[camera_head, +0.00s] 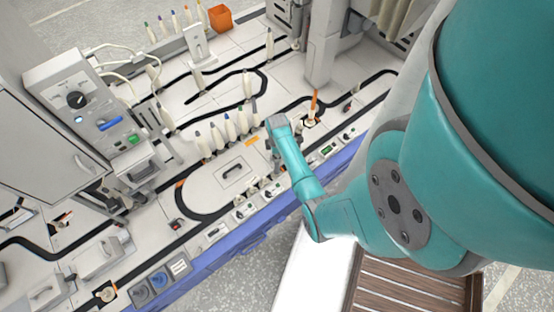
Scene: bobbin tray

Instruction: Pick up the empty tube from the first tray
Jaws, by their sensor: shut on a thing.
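My gripper (271,148) is at the end of my teal arm, above the front part of the machine top, right of a row of pale bobbins (229,128). Its fingers are small and partly hidden by my wrist. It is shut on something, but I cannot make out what. A thin orange tube (314,102) stands upright to the right of my gripper, on a small pale base (310,122) in a dark slot. The gripper appears apart from this tube. I cannot tell which tray is the first.
A black track (185,213) loops across the white machine top. A control box (83,100) stands at left and an orange box (220,18) at the back. More bobbins (175,22) stand at the back. A grey column (322,50) rises behind my gripper. A blue front edge (230,248) borders the floor.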

